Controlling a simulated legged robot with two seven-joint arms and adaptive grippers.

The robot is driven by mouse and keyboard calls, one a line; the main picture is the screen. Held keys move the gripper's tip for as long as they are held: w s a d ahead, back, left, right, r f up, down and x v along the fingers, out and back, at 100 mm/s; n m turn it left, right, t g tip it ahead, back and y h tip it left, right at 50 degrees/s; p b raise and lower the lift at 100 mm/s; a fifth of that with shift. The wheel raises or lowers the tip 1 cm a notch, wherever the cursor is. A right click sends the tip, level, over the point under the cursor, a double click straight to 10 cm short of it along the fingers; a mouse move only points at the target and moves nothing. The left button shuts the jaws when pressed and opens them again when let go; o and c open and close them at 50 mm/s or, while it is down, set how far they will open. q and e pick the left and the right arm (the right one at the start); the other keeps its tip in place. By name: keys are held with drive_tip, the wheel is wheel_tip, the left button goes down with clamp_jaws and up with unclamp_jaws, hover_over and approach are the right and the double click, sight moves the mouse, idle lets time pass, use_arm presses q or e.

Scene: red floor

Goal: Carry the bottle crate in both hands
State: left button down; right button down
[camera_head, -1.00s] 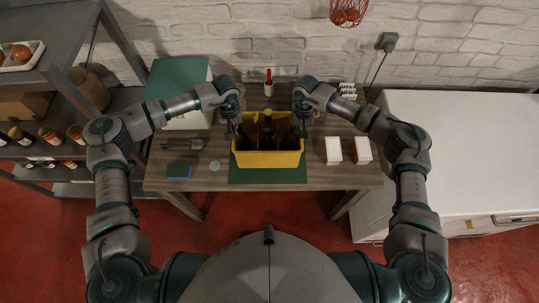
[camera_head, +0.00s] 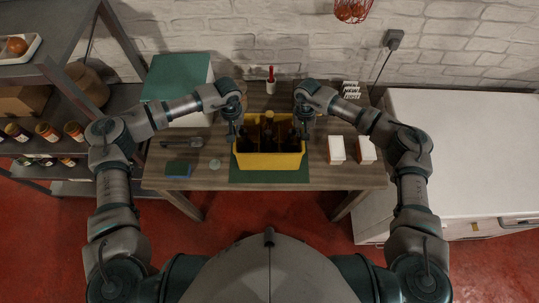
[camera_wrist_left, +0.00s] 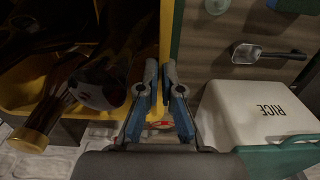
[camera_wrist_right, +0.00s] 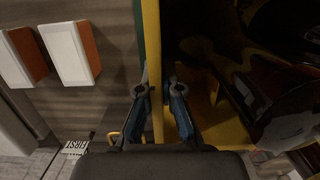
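The yellow bottle crate (camera_head: 268,161) holds several dark bottles (camera_head: 268,130) and is at the middle of the table, over a green mat (camera_head: 268,177). My left gripper (camera_head: 233,137) is at the crate's left side wall and my right gripper (camera_head: 304,133) at its right side wall. In the left wrist view the fingers (camera_wrist_left: 161,80) lie close on either side of the yellow wall. In the right wrist view the fingers (camera_wrist_right: 158,82) also straddle the wall and look shut on it. The crate's underside is hidden, so I cannot tell whether it touches the mat.
Two white-and-orange boxes (camera_head: 337,150) stand right of the crate. A scoop (camera_head: 182,143), a dark green block (camera_head: 178,170) and a green-lidded rice bin (camera_wrist_left: 245,110) are at the left. A red-handled thing (camera_head: 271,80) stands behind. A white chest (camera_head: 460,150) is at the right.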

drive_tip(key=shift+a+f+b, duration=0.25)
drive_tip(key=shift+f+b, duration=0.2)
drive_tip(key=shift+f, duration=0.15)
use_arm(q)
drive_tip(key=shift+a+f+b, duration=0.25)
drive_tip(key=shift+f+b, duration=0.25)
drive_tip(key=shift+f, duration=0.65)
use_arm(e)
drive_tip(key=shift+f, duration=0.5)
use_arm(q)
drive_tip(key=c, duration=1.3)
unclamp_jaws()
drive_tip(key=shift+d+r, duration=0.15)
drive_tip(key=shift+d, duration=0.05)
use_arm(e)
drive_tip(key=c, duration=1.3)
unclamp_jaws()
drive_tip(key=shift+d+r, duration=0.1)
drive_tip(key=shift+d, duration=0.15)
use_arm(q)
drive_tip(key=shift+s+d, duration=0.1)
drive_tip(key=shift+d, duration=0.1)
use_arm(e)
drive_tip(key=shift+s+d, duration=0.1)
drive_tip(key=shift+d, duration=0.05)
